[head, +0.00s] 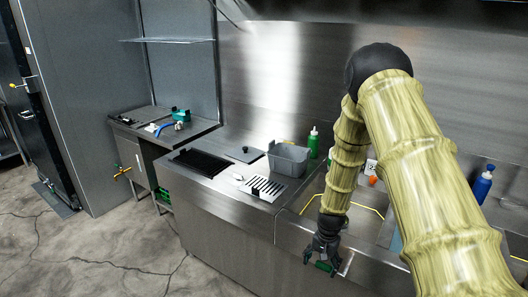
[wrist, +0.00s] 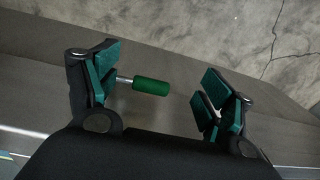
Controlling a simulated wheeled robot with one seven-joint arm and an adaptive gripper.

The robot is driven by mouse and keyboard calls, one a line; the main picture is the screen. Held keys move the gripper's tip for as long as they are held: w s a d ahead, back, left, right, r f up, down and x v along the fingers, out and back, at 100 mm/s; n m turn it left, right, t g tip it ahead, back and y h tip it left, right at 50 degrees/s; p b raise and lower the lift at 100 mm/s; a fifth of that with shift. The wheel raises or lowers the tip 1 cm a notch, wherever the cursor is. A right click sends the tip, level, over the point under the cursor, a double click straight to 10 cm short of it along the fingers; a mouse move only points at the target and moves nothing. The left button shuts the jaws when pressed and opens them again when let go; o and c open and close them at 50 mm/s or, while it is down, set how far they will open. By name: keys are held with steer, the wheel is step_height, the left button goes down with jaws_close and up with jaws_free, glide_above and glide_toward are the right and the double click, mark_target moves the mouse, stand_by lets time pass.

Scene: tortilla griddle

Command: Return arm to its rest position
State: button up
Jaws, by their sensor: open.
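My gripper (head: 320,258) hangs from the bamboo-patterned arm at the front edge of the steel counter, fingers pointing down. In the wrist view its two green-padded fingers (wrist: 165,85) are spread wide apart. A green cylindrical handle (wrist: 152,87) on a short metal shaft shows between them, close to the left finger. I cannot tell whether it touches that finger; the wide gap to the right finger shows it is not clamped. The same green piece shows small by the fingertips in the head view (head: 323,266).
The counter holds a black grill (head: 202,162), a slotted tray (head: 262,188), a grey bin (head: 288,158), a green bottle (head: 313,143) and a blue bottle (head: 483,184). A side table (head: 195,130) stands at left. The cracked floor (head: 90,255) in front is clear.

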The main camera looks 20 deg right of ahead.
steer(key=s+a+f+n+b, duration=0.3)
steer(key=s+a+f, duration=0.2)
steer(key=s+f, duration=0.5)
steer(key=s+a+f+n+b, duration=0.1)
steer(key=s+a+f+n, duration=0.1)
steer(key=s, duration=0.6)
steer(key=s+a+f+n+b, duration=0.1)
steer(key=s+a+f+n, duration=0.1)
steer(key=s+a, duration=0.3)
steer(key=s+a+f+n+b, duration=0.1)
steer(key=s+a+f, duration=0.3)
steer(key=s, duration=0.8)
steer(key=shift+s+a+f+n+b, duration=0.15)
steer(key=shift+s+n+b, duration=0.25)
steer(key=shift+n, duration=0.4)
